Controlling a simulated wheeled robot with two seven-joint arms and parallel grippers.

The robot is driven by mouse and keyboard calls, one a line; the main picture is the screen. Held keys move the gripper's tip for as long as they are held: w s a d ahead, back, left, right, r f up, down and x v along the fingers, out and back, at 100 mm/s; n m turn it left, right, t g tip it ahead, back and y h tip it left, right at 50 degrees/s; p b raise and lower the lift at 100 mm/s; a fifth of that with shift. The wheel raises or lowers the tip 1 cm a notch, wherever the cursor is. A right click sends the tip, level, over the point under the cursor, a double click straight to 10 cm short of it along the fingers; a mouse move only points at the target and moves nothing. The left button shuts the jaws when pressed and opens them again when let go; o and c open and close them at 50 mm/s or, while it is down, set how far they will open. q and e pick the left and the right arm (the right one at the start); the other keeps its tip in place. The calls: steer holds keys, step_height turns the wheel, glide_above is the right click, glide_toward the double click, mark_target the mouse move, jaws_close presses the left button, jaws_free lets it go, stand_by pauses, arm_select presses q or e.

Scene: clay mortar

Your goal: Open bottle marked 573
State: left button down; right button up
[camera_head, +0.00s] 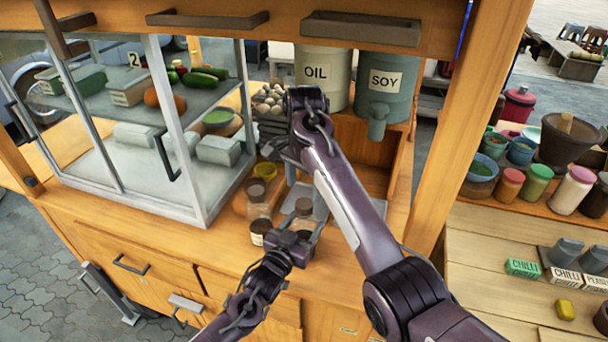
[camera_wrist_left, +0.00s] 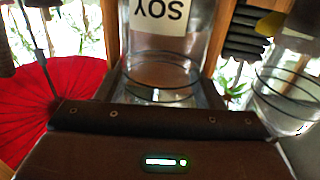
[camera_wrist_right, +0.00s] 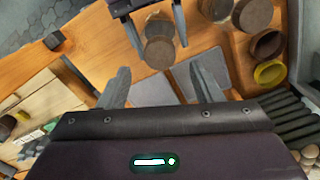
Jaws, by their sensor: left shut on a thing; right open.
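My left gripper (camera_head: 304,228) is shut on a clear glass bottle with a brown lid (camera_head: 303,206), near the counter's front. In the right wrist view this lid (camera_wrist_right: 158,25) shows between the left gripper's fingers, and the left wrist view shows clear glass (camera_wrist_left: 165,75) ahead of my jaws. My right gripper (camera_head: 280,155) is open and empty above and behind the bottle; its spread fingers (camera_wrist_right: 161,88) show in the right wrist view, with the lid beyond them. I cannot read 573 on any bottle.
Other jars stand left of the held bottle, including a small labelled one (camera_head: 260,232) and a clear one (camera_head: 258,200). A glass display case (camera_head: 190,130) is at left. OIL (camera_head: 322,85) and SOY (camera_head: 385,85) containers stand behind my right arm.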

mark_target(304, 203)
steer(key=shift+f, duration=2.75)
steer(key=shift+c, duration=0.5)
steer(key=c, duration=0.9)
steer(key=n, duration=0.7)
steer(key=o, duration=1.1)
steer(key=shift+c, duration=0.2)
steer(key=shift+r, duration=2.45)
steer(key=shift+c, duration=0.3)
steer(key=shift+r+m, duration=1.2)
steer(key=shift+r, duration=0.4)
steer(key=shift+f, duration=4.05)
